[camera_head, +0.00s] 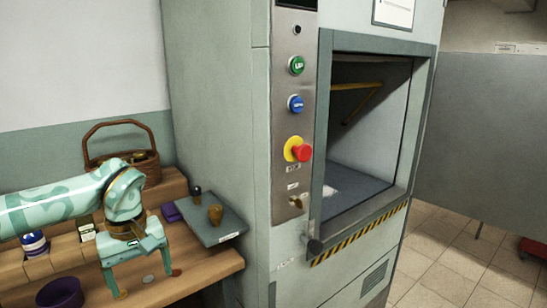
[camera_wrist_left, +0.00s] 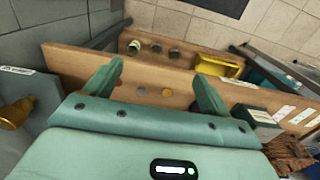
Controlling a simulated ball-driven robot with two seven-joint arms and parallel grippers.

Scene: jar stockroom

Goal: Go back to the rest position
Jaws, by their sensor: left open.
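My left gripper (camera_head: 148,284) is at the lower left of the head view, over the wooden bench (camera_head: 205,262), with its fingers pointing down. In the left wrist view my left gripper (camera_wrist_left: 156,85) has its two green fingers spread wide apart, with nothing between them. The bench's wooden surface (camera_wrist_left: 85,65) lies beyond the fingertips there, with small flat round discs (camera_wrist_left: 167,92) on it. Whether the fingertips touch the wood cannot be told. My right gripper is in neither view.
A grey cabinet (camera_head: 215,110) with an open hatch, a green button (camera_head: 296,65) and a red knob (camera_head: 303,152) stands right of the bench. A wicker basket (camera_head: 125,160), a purple bowl (camera_head: 62,293) and a grey tray (camera_head: 228,222) are near my arm. Tiled floor (camera_head: 455,255) lies at right.

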